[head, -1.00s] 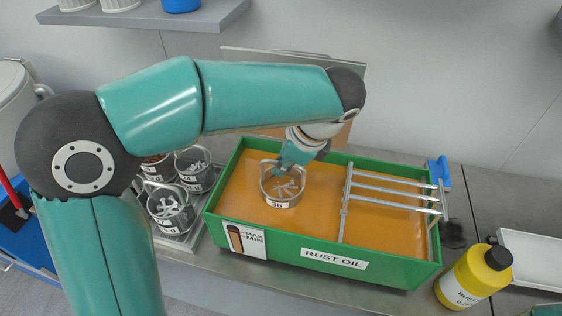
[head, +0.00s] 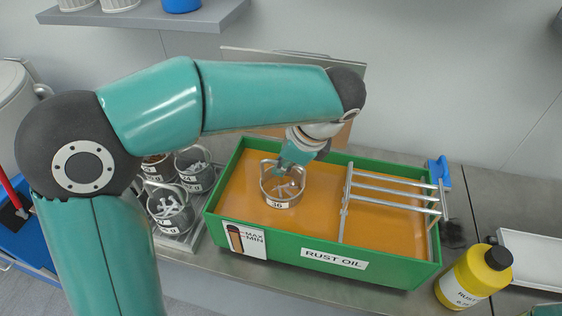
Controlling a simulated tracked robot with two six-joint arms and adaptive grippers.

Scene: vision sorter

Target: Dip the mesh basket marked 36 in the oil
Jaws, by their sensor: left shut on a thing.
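The mesh basket marked 36 (head: 283,200) is in the left part of the green tank (head: 312,252) labelled RUST OIL. Its label and upper rim show above the orange-brown oil (head: 240,185). Pale metal parts lie inside it. The basket looks upright, and its lower part seems hidden in the oil. My left gripper (head: 293,160) comes down from above and is shut on the basket's handle. The fingertips are partly hidden by the wrist. My right gripper is not in view.
A metal rack (head: 390,200) lies across the right part of the tank. Several other baskets (head: 172,212) stand on a tray to the left. A yellow bottle (head: 470,278) and a white tray (head: 535,262) are at right. A MAX/MIN gauge label is on the tank's front.

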